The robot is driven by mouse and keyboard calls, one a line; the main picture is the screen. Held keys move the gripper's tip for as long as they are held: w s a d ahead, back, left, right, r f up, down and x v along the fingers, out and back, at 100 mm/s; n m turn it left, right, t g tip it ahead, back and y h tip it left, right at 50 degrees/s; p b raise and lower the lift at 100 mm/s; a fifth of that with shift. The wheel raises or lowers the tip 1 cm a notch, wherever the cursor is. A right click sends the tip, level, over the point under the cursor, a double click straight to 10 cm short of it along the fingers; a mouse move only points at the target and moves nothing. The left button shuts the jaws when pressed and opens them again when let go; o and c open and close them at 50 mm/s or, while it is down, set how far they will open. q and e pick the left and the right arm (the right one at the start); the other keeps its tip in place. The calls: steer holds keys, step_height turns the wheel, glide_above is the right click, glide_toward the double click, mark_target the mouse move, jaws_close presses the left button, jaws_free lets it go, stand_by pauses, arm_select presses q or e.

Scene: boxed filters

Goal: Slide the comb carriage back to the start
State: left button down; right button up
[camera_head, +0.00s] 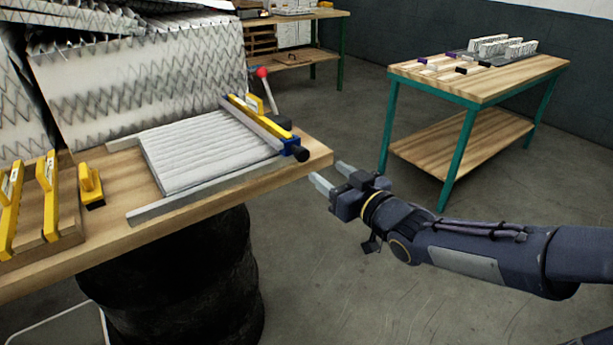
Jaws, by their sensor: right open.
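The comb carriage (262,125) is a bar with yellow strips, a blue end block and a black knob (300,154). It lies across the right end of two grey rails (165,207) on the wooden table. A white pleated filter sheet (205,155) lies between the rails, to the left of the carriage. A yellow handle stands on top of the carriage. My right gripper (333,176) is open and empty, just off the table's right corner, a little right of and below the black knob, not touching it. My left gripper is out of view.
Yellow-handled tools (30,205) lie on a wooden tray at the left, and a yellow block tool (91,186) stands beside it. A red-knobbed lever (262,73) rises behind the carriage. Stacked pleated sheets (140,80) fill the back. A green-legged table (480,80) stands at right.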

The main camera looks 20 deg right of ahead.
mark_target(305, 156)
steer(key=shift+y, duration=0.4)
steer(key=x, duration=0.8)
steer(key=shift+a+r, duration=0.15)
steer(key=shift+a, duration=0.1)
steer(key=shift+c, duration=0.4)
jaws_close()
